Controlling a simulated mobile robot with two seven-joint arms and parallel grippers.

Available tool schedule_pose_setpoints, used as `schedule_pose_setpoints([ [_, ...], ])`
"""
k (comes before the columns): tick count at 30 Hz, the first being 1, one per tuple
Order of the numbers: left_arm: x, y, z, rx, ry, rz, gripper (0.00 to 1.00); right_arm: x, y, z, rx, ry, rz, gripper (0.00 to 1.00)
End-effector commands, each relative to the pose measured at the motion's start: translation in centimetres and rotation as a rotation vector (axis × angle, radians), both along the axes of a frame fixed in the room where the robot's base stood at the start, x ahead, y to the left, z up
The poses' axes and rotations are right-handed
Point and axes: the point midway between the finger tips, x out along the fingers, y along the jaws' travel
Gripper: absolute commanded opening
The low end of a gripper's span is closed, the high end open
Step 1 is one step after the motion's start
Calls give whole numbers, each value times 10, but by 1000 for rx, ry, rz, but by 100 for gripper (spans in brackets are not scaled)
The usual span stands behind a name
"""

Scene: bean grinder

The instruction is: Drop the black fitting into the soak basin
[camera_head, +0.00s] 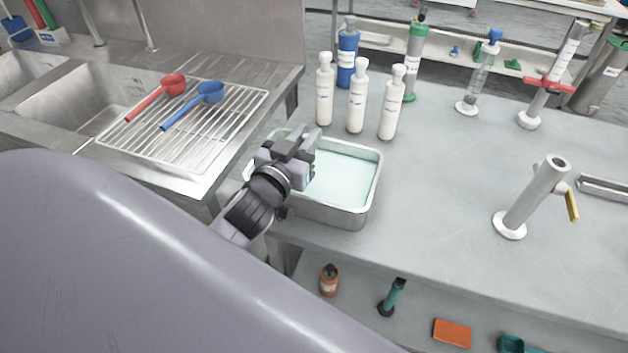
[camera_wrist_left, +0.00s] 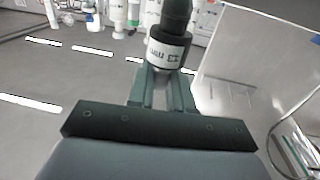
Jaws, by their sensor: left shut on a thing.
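The soak basin (camera_head: 347,217) is a rectangular metal tray of pale, clear liquid near the left end of the grey counter. My left gripper (camera_head: 311,150) is over the left part of the basin. In the left wrist view, my left gripper (camera_wrist_left: 167,78) is shut on the black fitting (camera_wrist_left: 169,52), a dark rounded piece with a white printed band that sticks out beyond the fingertips. In the head view the fitting cannot be made out at the gripper. My right gripper is in neither view.
Three white bottles (camera_head: 357,97) and a blue bottle (camera_head: 347,55) stand behind the basin. A wire rack (camera_head: 190,140) with red and blue scoops lies left, by the sinks. A metal tap (camera_head: 535,195) stands at the right. The counter between basin and tap is clear.

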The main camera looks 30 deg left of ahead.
Motion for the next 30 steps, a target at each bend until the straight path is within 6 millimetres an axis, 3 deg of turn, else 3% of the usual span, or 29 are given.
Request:
schedule_pose_setpoints([
  [1,0,0,-13,2,0,-1,0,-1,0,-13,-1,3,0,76],
  [6,0,0,-25,0,-1,-1,0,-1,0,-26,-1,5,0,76],
  [20,0,0,-28,0,-1,-1,0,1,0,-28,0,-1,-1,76],
  [21,0,0,-28,0,-1,-1,33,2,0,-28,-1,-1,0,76],
  [23,0,0,-28,0,-1,-1,50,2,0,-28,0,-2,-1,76],
  [30,0,0,-28,0,0,-1,50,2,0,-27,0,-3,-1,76],
])
